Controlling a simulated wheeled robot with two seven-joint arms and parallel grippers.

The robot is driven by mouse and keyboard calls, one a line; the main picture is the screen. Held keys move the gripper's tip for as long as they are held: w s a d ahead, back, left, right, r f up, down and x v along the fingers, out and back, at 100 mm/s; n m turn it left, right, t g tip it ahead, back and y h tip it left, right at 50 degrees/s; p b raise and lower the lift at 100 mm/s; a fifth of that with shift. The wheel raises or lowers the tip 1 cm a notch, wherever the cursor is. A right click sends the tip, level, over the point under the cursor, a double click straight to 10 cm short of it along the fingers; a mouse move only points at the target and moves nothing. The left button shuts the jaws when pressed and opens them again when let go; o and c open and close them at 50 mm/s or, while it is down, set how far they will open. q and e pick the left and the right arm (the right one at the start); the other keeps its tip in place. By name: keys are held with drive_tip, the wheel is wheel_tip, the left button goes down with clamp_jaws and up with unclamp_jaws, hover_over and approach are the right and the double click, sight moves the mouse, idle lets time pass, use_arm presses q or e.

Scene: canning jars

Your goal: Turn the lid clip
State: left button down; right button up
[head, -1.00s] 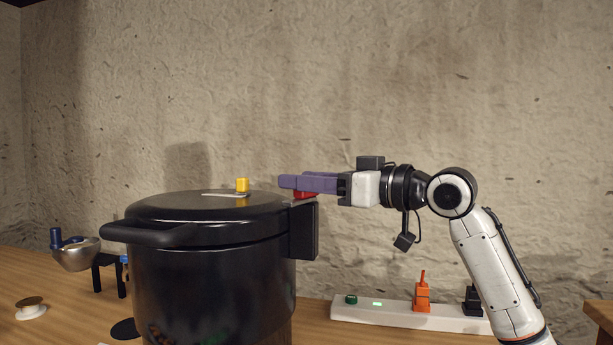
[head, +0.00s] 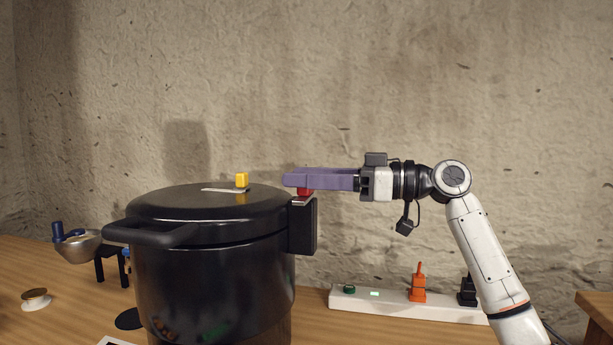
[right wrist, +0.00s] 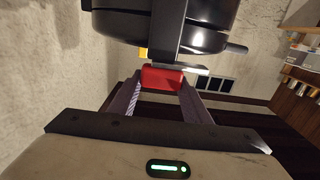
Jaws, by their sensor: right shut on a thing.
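A large black pot (head: 225,285) with a black lid (head: 170,205) stands on the table. A red clip grip (head: 304,192) with a small metal strip sits at the top of the pot's right-hand black handle. My right gripper (head: 290,181), with purple fingers, reaches in level from the right. It is shut on the red grip. The right wrist view shows the red grip (right wrist: 162,78) between both fingers, with the metal strip (right wrist: 195,69) just beyond it. A yellow block (head: 242,180) with a flat metal strip is on top of the lid. My left gripper is not in view.
A white power strip (head: 395,303) with an orange plug (head: 418,283) and a black plug lies behind at right. The wall is behind the pot.

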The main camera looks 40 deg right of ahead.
drive_tip(key=o, duration=1)
drive_tip(key=shift+o, duration=0.2)
drive_tip(key=shift+s+d, duration=0.1)
drive_tip(key=shift+s+d+f, duration=0.1)
drive_tip(key=shift+s+d, duration=0.1)
drive_tip(key=b+v, duration=0.1)
drive_tip(key=v, duration=0.8)
drive_tip(key=shift+s+d+b, duration=0.15)
drive_tip(key=shift+s+b, duration=0.05)
drive_tip(key=shift+b, duration=0.2)
